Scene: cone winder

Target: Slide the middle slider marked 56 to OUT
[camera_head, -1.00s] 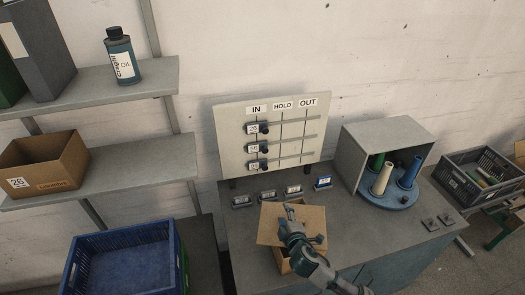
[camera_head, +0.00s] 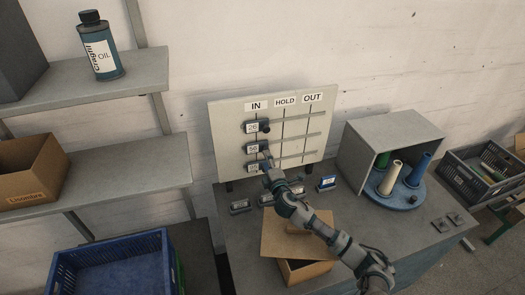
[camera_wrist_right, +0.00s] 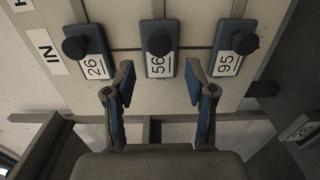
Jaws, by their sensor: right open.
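The white board (camera_head: 230,120) carries three sliders on horizontal rails, all under the IN label (camera_head: 256,105). The middle slider marked 56 (camera_head: 252,149) also shows in the right wrist view (camera_wrist_right: 158,50), with a dark round knob. The slider marked 26 (camera_head: 251,127) is above it and the slider marked 95 (camera_head: 252,167) below, partly hidden by my gripper in the head view. My right gripper (camera_head: 269,166) is open and empty in front of the board. In the right wrist view its fingertips (camera_wrist_right: 160,80) are spread, with slider 56 centred beyond the gap. My left gripper is not in view.
The HOLD label (camera_head: 285,102) and OUT label (camera_head: 313,98) are to the right along the rails. Below the board stand several small tagged blocks and a lidded cardboard box (camera_head: 287,248). A grey cabinet with cones (camera_head: 393,135) stands right of the board.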

